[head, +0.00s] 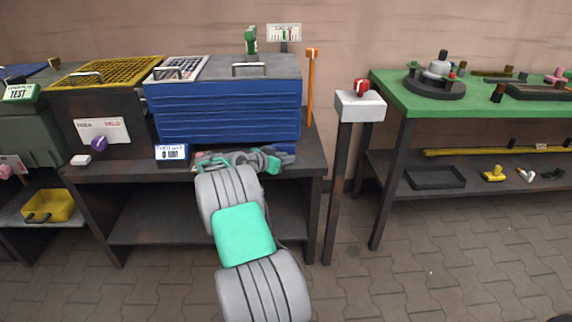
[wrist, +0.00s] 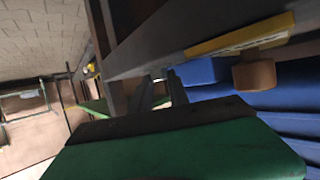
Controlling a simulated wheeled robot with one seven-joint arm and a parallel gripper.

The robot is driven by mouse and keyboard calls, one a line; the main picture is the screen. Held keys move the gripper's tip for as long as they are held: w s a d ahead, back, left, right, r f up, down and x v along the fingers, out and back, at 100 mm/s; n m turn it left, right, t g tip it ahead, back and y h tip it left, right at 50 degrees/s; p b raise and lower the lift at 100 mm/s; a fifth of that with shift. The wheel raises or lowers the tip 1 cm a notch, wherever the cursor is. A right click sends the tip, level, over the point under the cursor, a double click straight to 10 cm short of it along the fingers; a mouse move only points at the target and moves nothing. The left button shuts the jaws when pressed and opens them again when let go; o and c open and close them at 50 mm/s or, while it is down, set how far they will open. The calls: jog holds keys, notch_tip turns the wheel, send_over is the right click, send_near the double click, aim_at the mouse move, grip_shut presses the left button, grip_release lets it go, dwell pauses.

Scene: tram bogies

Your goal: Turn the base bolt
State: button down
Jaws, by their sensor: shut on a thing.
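My gripper (head: 245,158) is at the lower front edge of the blue ribbed cabinet on the dark bench in the head view; my arm hides much of that spot. In the wrist view my gripper (wrist: 160,88) shows two dark fingers close together, pointing at the grey bench edge. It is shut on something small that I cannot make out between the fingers. A brown blocky knob (wrist: 255,75) sits to the right of the fingers, beside a yellow strip and apart from them. I cannot tell whether it is the base bolt. The blue cabinet (head: 225,112) stands upright.
A small display sign (head: 172,152) stands left of my gripper on the bench (head: 118,170). An orange upright bar (head: 311,90) stands at the cabinet's right. A post with a red knob (head: 361,88) and a green table (head: 500,102) stand further right. The floor between is clear.

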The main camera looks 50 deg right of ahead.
jog(key=shift+w+m+g, duration=0.1)
jog(key=shift+m+g, duration=0.4)
jog(key=shift+g, duration=0.1)
jog(key=c, duration=1.3)
grip_release()
jog(key=shift+o, duration=0.2)
jog(key=p+v, duration=0.1)
jog(key=v, duration=0.6)
jog(key=shift+a, duration=0.25)
jog(key=shift+r, duration=0.15)
